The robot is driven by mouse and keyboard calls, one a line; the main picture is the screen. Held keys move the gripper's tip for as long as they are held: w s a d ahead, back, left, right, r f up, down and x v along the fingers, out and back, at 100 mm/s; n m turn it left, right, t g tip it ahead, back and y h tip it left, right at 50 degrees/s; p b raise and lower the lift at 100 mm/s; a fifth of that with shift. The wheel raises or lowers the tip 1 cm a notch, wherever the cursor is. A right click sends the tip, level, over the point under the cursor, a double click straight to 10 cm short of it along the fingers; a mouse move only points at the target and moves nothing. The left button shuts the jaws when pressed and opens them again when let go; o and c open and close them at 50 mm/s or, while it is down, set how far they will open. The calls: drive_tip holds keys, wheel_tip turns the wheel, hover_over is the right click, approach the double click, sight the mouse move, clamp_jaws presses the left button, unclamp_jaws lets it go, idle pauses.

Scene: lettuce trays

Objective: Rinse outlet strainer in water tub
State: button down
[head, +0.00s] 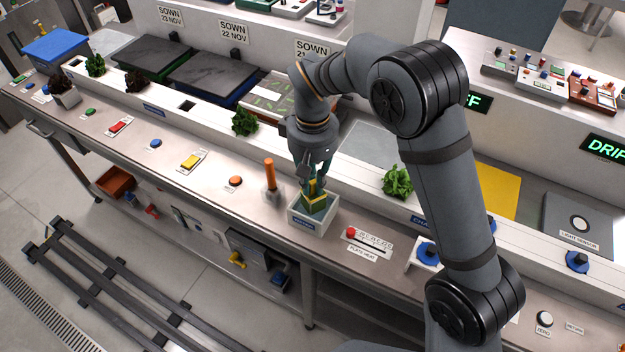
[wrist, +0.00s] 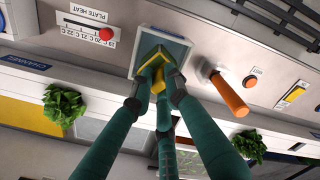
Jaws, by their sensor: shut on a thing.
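The water tub (head: 328,222) is a small pale grey box with a blue label on its front, on the bench edge. It also shows in the wrist view (wrist: 181,43). My gripper (head: 318,182) points down over it. In the wrist view its green fingers (wrist: 157,84) are shut on a yellow piece, which I take as the outlet strainer (wrist: 152,52). The strainer (head: 315,203) appears yellow and dark green in the head view, with its lower part inside the tub's rim. I cannot tell how deep it sits or whether it touches the bottom.
An orange-handled tool (head: 269,174) stands just left of the tub. A red plate-heat slider (head: 352,232) lies to its right. Lettuces (head: 398,181) grow in the white channel (head: 350,187) behind. The bench front edge is close to the tub.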

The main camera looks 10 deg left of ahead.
drive_tip(key=shift+f+b, duration=0.3)
drive_tip(key=shift+f, duration=0.35)
drive_tip(key=shift+f+b, duration=0.55)
drive_tip(key=shift+f, duration=0.05)
idle(2.2)
wheel_tip(320, 180, up, 10)
drive_tip(key=p, duration=0.8)
drive_tip(key=shift+f, duration=0.1)
